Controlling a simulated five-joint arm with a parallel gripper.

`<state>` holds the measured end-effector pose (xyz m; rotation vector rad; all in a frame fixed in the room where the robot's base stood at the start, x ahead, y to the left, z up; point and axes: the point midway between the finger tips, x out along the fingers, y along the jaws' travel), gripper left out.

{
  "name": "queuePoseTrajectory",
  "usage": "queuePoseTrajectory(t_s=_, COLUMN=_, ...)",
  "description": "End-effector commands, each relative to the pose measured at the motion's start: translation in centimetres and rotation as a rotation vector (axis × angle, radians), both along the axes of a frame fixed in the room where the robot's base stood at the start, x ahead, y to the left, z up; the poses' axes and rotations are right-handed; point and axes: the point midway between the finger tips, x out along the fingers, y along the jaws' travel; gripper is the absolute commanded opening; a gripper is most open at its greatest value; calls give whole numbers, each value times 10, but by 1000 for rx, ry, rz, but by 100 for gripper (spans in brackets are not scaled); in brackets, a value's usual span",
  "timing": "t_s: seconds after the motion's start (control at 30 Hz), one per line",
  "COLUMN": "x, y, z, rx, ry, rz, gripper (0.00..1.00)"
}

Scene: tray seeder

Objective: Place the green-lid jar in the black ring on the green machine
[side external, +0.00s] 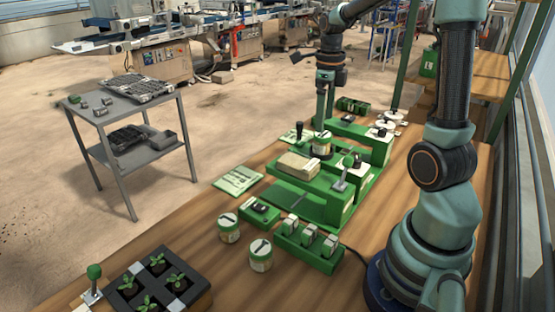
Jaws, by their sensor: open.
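The green machine (308,200) stands on the wooden bench. A small pale jar with green on it (322,145) stands upright on the machine, its lower part at the black ring (320,155). The picture is too small to show how fully it sits in the ring. My gripper (321,123) points down just above this jar's top, with open jaws; whether they touch the jar is unclear.
A beige block (298,165) lies on the machine, near upright levers. A green rack with several grey-topped pieces (308,250) and a small green control box (260,211) are nearby. A black seedling tray (122,283) is at the front left. Bare bench lies left of the jars.

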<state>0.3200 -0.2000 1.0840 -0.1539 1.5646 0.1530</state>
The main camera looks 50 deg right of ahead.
Motion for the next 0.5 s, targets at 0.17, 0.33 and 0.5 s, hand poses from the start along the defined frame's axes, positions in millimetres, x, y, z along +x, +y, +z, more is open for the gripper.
queuePoseTrajectory(t_s=0.17, x=1, y=0, z=35, rx=-2, ry=-5, rz=0, gripper=89)
queuePoseTrajectory(t_s=0.33, x=0, y=0, z=55, rx=-1, ry=-1, rz=0, gripper=89)
queuePoseTrajectory(t_s=0.5, x=1, y=5, z=64, rx=-6, ry=-9, rz=58, gripper=89)
